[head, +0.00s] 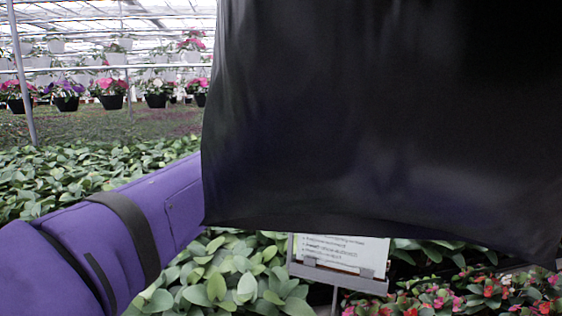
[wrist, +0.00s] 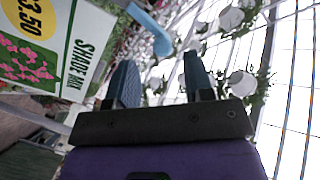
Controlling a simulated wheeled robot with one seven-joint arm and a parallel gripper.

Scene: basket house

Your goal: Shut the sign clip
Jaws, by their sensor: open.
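My gripper (wrist: 158,65) is open and empty in the wrist view, with its two dark fingers apart. A light blue curved piece (wrist: 148,25) shows just beyond the fingertips; it may be part of the sign clip, but I cannot tell whether it is open or shut. A white and green sign (wrist: 65,45) reading "SHADE MIX" and "3.50" stands left of the fingers. In the head view, a white text card (head: 345,250) sits in a grey holder (head: 338,278) on a post, its top hidden. My gripper is not visible there.
A large black surface (head: 385,110) blocks much of the head view. Green plants (head: 245,275) and red flowers (head: 455,297) fill the low foreground. Flower pots hang at the back left (head: 110,92). White hanging pots (wrist: 243,83) lie beyond my gripper in the wrist view.

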